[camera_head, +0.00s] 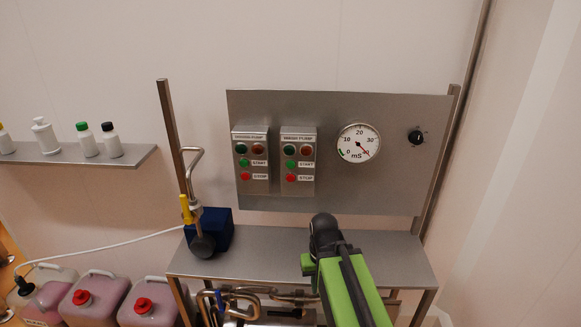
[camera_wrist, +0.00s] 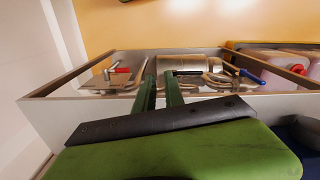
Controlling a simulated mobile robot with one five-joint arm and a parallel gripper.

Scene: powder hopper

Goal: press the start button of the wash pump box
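Two similar grey button boxes hang side by side on the steel panel in the head view. Their labels are small and hard to read; the right box (camera_head: 299,162) seems to be the wash pump box. Its green button (camera_head: 291,164) beside the START label sits above a red button (camera_head: 291,178) beside STOP. Green and red lamps sit at its top. The left box (camera_head: 253,160) has the same layout. My arm is below and right of the boxes, apart from them. In the wrist view, my gripper (camera_wrist: 162,85) shows two green fingers with a narrow gap, nothing between them.
A dial gauge (camera_head: 358,144) and a black knob (camera_head: 415,136) are right of the boxes. A steel shelf (camera_head: 385,256) lies below the panel. A bent pipe with a yellow handle (camera_head: 186,209) and a blue block (camera_head: 217,228) stand at left. Space before the panel is clear.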

